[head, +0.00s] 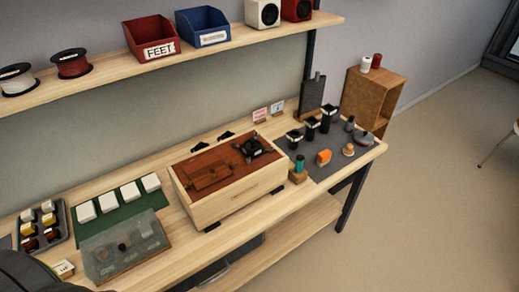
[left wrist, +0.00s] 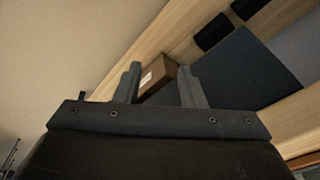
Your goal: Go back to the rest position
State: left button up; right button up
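My left gripper (left wrist: 160,82) shows in the left wrist view with its two dark fingers apart and nothing between the tips. A brown box with a white label (left wrist: 158,72) appears beyond the fingers; I cannot tell how far away it is. My right gripper is in neither view. In the head view a pale wooden cabinet (head: 232,200) with a reddish-brown top panel stands on the workbench (head: 165,262). A black part with several arms (head: 252,148) sits on its top, at the right. No gripper touches the cabinet.
A grey mat (head: 335,170) with small parts lies at the bench's right end. A green mat (head: 115,222) with white blocks, a clear-topped box (head: 125,248) and a parts tray (head: 62,215) are at left. Bins and speakers stand on the shelf (head: 110,68).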

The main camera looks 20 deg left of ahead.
pick_arm(q)
jog(key=s+f+b, duration=0.3)
jog(key=s+f, duration=0.4)
jog(key=f, duration=0.5)
jog(key=s+d+f+g+b, duration=0.1)
jog(key=s+f+b, duration=0.2)
jog(key=s+f, duration=0.5)
notch_tip(320, 180, down, 4)
jog(key=shift+s+d+r+b, duration=0.15)
jog(key=shift+d+b, duration=0.05)
jog(key=shift+b, duration=0.1)
jog(key=shift+o, duration=0.3)
